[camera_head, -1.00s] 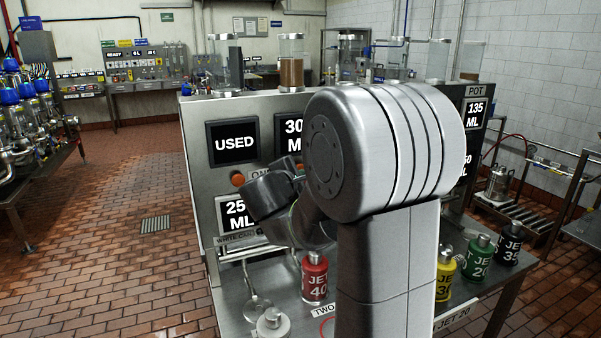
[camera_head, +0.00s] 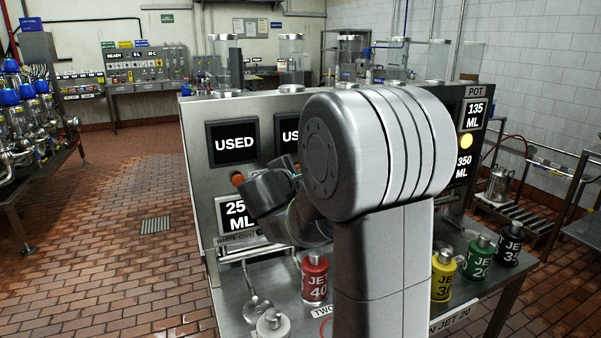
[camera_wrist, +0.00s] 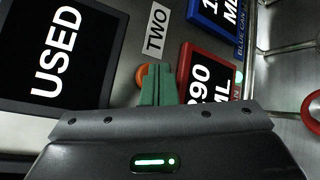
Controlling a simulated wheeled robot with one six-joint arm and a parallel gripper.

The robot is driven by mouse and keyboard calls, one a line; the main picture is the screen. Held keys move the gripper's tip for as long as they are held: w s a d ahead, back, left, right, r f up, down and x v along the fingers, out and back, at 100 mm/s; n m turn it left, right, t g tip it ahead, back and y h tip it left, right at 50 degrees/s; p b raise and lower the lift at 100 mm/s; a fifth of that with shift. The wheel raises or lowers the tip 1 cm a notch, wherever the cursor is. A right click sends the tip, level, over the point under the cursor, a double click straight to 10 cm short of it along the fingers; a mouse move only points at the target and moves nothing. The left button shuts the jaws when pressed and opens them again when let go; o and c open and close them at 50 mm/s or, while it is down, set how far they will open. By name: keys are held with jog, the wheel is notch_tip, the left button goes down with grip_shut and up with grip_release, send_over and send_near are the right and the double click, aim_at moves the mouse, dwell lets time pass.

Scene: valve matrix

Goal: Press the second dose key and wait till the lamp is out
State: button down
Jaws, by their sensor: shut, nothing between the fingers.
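The second dose key is an orange knob (camera_wrist: 141,76) beside the TWO label (camera_wrist: 156,32) in the wrist view, partly hidden by my fingers. My gripper (camera_wrist: 158,72) is shut and empty, its green fingertips at the key; contact or press depth cannot be told. A round lamp (camera_head: 466,141) glows yellow on the right of the panel, under the 135 ML display. The second display (camera_head: 286,135) shows the start of USED, the rest behind my arm; the wrist view shows a whole USED display (camera_wrist: 58,50). The second glass cylinder (camera_head: 291,60) looks empty.
The first display (camera_head: 234,142) also reads USED, with an orange key (camera_head: 238,179) below. A red can (camera_head: 315,279), a yellow can (camera_head: 443,276), a green can (camera_head: 479,257) and a black can (camera_head: 509,244) stand on the bench. A red-framed 390 ML display (camera_wrist: 207,85) is close to my fingers.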

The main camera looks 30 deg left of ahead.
jog(key=shift+s, duration=0.1)
dwell(0.3)
jog(key=shift+s+d+b, duration=0.45)
jog(key=shift+d+b, duration=0.15)
jog(key=shift+d, duration=0.05)
jog(key=s+d+b, duration=0.2)
jog(key=s+d, duration=0.1)
jog(key=shift+s+d, duration=0.15)
jog(key=shift+d, duration=0.25)
dwell(0.6)
